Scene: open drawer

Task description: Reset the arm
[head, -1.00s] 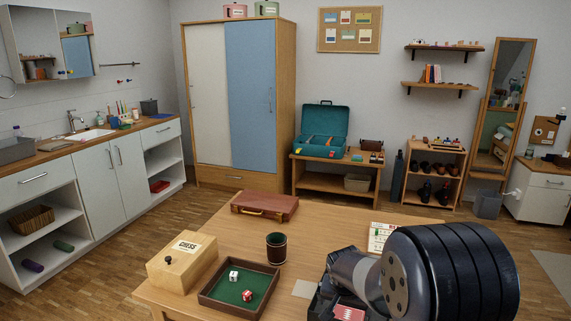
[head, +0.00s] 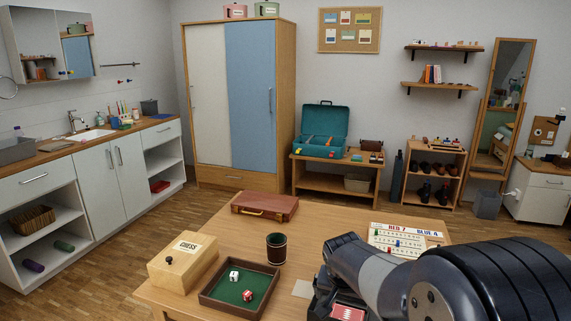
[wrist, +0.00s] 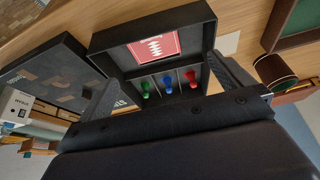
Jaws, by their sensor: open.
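My gripper (wrist: 166,82) is open in the wrist view, with one dark finger on each side and nothing held between them. Beyond the fingers lies a black tray (wrist: 103,40) with a red patterned card (wrist: 155,47) and green, blue and red pegs in it. Whether the fingers touch the tray is not clear. In the head view my arm fills the lower right and hides the gripper and most of the tray; the red card shows beside the arm (head: 347,312).
On the wooden table (head: 335,218) stand a chess box (head: 183,262), a green dice tray (head: 238,287), a dark cup (head: 276,248), a brown case (head: 265,206) and a scoreboard (head: 405,238). A dark flat box (wrist: 50,75) lies left of the tray in the wrist view. The table's middle is partly clear.

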